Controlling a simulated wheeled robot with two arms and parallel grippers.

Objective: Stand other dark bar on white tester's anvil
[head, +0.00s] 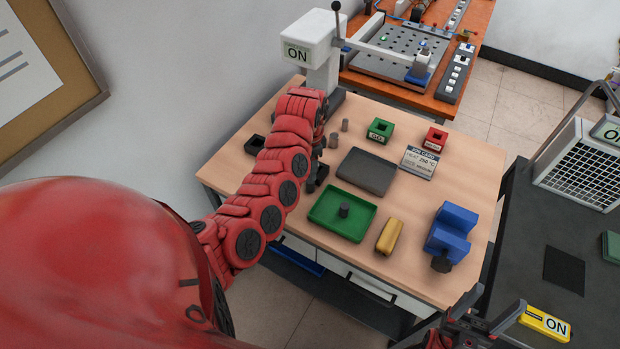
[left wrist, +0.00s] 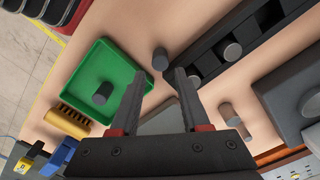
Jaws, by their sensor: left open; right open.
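The white tester (head: 310,45) stands at the table's far left; my left arm hides part of its lower front. My left gripper (left wrist: 172,80) is open and empty, pointing down over the table; the arm mostly hides it in the head view. A dark bar (left wrist: 160,59) shows just beyond its fingertips, apart from them. Another dark bar (head: 343,210) stands in the green tray (head: 322,224). Two grey-brown bars (head: 333,140) (head: 345,125) stand near the tester. More bar tops (left wrist: 233,50) show in a black rack (left wrist: 262,24). My right gripper (head: 472,326) is open and empty at lower right.
A heater with a grille (head: 590,165) stands on the dark bench at right.

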